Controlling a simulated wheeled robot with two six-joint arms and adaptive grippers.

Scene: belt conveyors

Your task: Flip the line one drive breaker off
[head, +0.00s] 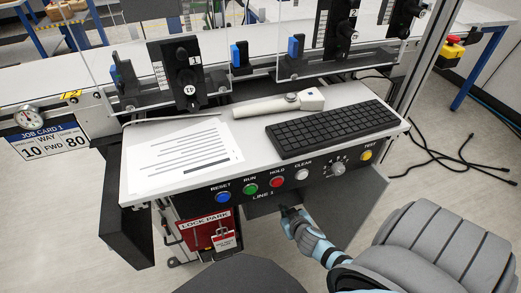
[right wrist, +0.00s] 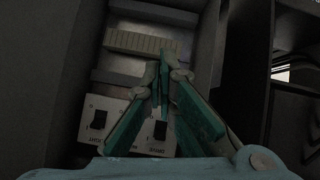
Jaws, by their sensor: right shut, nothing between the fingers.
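In the right wrist view, two dark rocker breakers on pale plates sit inside a dim cabinet: a left breaker (right wrist: 99,119) and a right breaker (right wrist: 160,131). My right gripper (right wrist: 164,62) is shut and empty. Its fingers cross in front of the right breaker's plate, with the tips past the breakers by a pale ribbed strip (right wrist: 140,43); contact is unclear. In the head view, my right gripper (head: 288,211) is below the LINE 1 panel (head: 262,207). My left gripper is out of view.
An open grey door (head: 355,212) stands close beside my right gripper. Above are the RESET, RUN, HOLD and CLEAR buttons and a desk with a keyboard (head: 330,129), a paper sheet (head: 185,157) and a scanner (head: 270,104). A red LOCK PARK board (head: 206,232) hangs to the left.

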